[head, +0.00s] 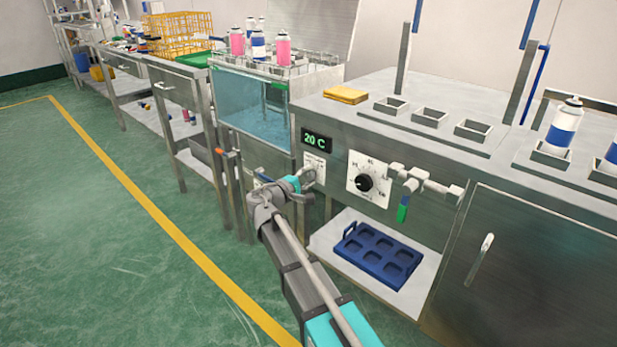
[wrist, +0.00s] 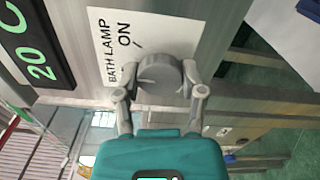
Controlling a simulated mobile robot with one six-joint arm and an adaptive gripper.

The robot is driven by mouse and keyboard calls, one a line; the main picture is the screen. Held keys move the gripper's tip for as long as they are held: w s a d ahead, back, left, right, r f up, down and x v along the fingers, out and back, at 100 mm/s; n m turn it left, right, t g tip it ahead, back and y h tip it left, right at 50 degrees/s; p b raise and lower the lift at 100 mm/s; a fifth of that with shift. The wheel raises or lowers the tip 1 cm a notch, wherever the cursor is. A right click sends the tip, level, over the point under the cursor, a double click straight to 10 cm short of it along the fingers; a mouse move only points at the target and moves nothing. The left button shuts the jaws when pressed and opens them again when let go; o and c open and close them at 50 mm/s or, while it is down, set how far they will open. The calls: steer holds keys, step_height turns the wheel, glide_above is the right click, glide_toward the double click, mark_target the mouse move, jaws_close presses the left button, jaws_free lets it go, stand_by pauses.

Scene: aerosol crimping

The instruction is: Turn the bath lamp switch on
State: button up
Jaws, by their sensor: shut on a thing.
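The bath lamp switch is a round grey knob (wrist: 160,76) on a white label (wrist: 112,38) reading "BATH LAMP" and "ON" in the wrist view. A pale mark shows on the knob's face, apart from the short line beside "ON"; its exact setting is hard to tell. My gripper (wrist: 158,82) is shut on the knob, one finger on each side. In the head view my gripper (head: 303,182) is at the front panel, below the green "20 C" display (head: 317,142), and mostly hides the knob. The label (head: 315,163) partly shows there.
A larger black dial (head: 364,183) and a valve with a green handle (head: 403,209) are right of my gripper. A blue tray (head: 378,256) lies on the shelf below. A glass-fronted water bath (head: 255,105) stands to the left. The green floor at left is clear.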

steer(key=m, duration=0.5)
steer(key=shift+d+m, duration=0.1)
steer(key=shift+m, duration=0.2)
stand_by(0.4)
steer(key=o, duration=1.1)
steer(key=shift+o, duration=0.2)
steer(key=v, duration=1.2)
steer(key=shift+s, duration=0.15)
